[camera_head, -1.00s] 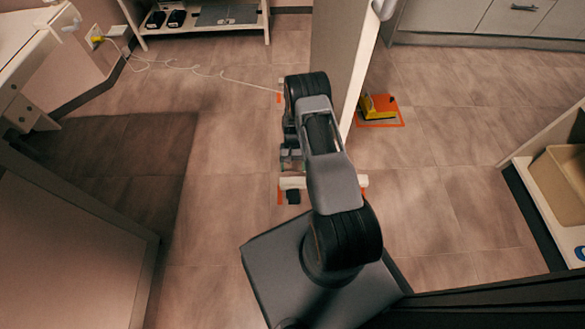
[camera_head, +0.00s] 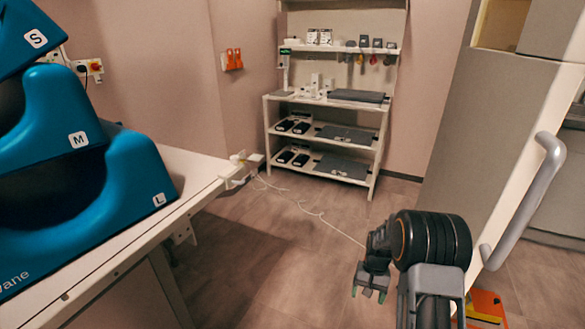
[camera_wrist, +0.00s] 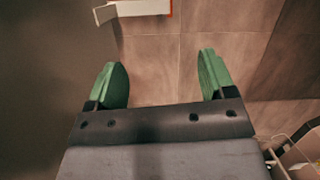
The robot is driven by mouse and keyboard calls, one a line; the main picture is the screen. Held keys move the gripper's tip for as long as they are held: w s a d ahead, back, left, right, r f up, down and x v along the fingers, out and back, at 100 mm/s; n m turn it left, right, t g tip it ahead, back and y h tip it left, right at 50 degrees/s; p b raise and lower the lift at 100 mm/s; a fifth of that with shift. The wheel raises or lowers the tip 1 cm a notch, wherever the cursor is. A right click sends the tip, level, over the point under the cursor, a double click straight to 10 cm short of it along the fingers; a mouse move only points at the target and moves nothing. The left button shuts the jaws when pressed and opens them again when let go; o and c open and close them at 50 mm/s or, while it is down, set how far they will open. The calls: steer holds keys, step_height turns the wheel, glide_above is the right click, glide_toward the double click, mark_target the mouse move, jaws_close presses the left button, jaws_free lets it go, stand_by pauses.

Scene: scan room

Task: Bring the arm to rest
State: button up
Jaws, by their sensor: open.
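My gripper (camera_head: 369,281) hangs at the end of my folded arm at the lower right of the head view. In the wrist view my gripper (camera_wrist: 163,82) shows two green fingers set wide apart, with only brown floor tiles between them. It is open and holds nothing. The arm's lower part is cut off by the bottom edge of the head view.
A door with a long grey handle (camera_head: 523,200) stands close to the right of my arm. A white table (camera_head: 190,165) with blue stacked forms (camera_head: 75,170) is at left. A shelf unit (camera_head: 372,178) stands at the back. A white cord (camera_head: 335,228) crosses the floor.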

steer(key=s+a+r+n+t+p, duration=0.15)
steer(key=r+p, duration=0.25)
steer(key=r, duration=0.6)
steer(key=s+a+r+t+p, duration=0.15)
steer(key=r+p, duration=0.25)
steer(key=r, duration=0.6)
steer(key=s+a+r+p, duration=0.1)
steer(key=s+r+p, duration=0.25)
steer(key=r, duration=0.65)
steer(key=s+a+r+n+t+p, duration=0.1)
steer(key=s+r+p, duration=0.4)
steer(key=r, duration=0.4)
steer(key=s+a+r+n+t+h+p, duration=0.1)
steer(key=s+a+r+t+p, duration=0.1)
steer(key=s+r+p, duration=0.3)
steer(key=p+v, duration=0.1)
steer(key=v, duration=0.3)
steer(key=shift+w+r+p, duration=0.25)
steer(key=shift+r+p, duration=0.05)
steer(key=shift+r, duration=0.15)
